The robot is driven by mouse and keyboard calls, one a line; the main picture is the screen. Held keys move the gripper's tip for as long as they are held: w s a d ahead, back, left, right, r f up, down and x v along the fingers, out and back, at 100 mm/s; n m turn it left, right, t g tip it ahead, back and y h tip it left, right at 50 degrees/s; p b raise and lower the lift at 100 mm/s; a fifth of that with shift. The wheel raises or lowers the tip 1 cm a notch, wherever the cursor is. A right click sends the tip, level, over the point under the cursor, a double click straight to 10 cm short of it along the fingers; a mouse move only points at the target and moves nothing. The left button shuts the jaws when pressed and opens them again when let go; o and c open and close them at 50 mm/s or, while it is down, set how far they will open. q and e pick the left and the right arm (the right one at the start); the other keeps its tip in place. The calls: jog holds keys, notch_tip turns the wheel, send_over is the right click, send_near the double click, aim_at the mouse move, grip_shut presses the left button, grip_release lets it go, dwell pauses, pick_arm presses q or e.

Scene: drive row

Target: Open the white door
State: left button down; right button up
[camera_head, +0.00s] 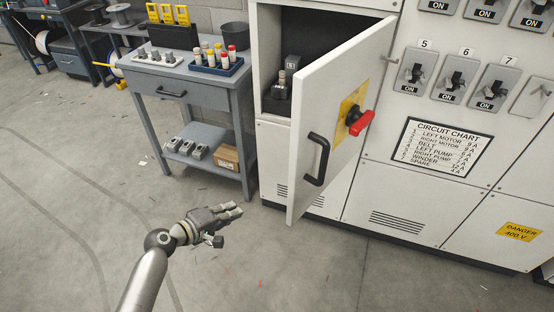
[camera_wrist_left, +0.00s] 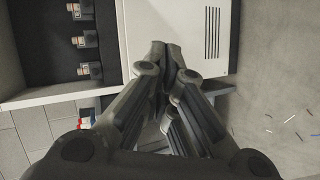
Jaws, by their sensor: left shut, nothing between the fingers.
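The white door (camera_head: 320,120) of the cabinet stands ajar, swung out toward me, with a dark compartment open behind its left edge. It carries a black bar handle (camera_head: 317,159) and a red rotary switch (camera_head: 358,121) on a yellow plate. My left gripper (camera_head: 236,209) is shut and empty, left of the door's lower edge and apart from it. In the left wrist view its fingers (camera_wrist_left: 166,48) are together in front of the white cabinet, with the dark compartment (camera_wrist_left: 70,45) at upper left. My right gripper is not in view.
A grey cart (camera_head: 190,78) with bottles, a dark bin and small grey parts stands left of the cabinet. The panel (camera_head: 450,110) right of the door holds several switches and a circuit chart.

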pick_arm(q)
jog(key=d+r+m+t+h, duration=0.1)
jog(key=d+r+h, duration=0.15)
jog(key=r, duration=0.65)
jog(key=d+r+h, duration=0.1)
jog(key=r+h, duration=0.2)
jog(key=r, duration=0.6)
jog(key=w+d+p, duration=0.4)
jog(key=d, duration=0.6)
jog(key=shift+w+d+r, duration=0.2)
jog(key=shift+w+d, duration=0.1)
jog(key=shift+d, duration=0.1)
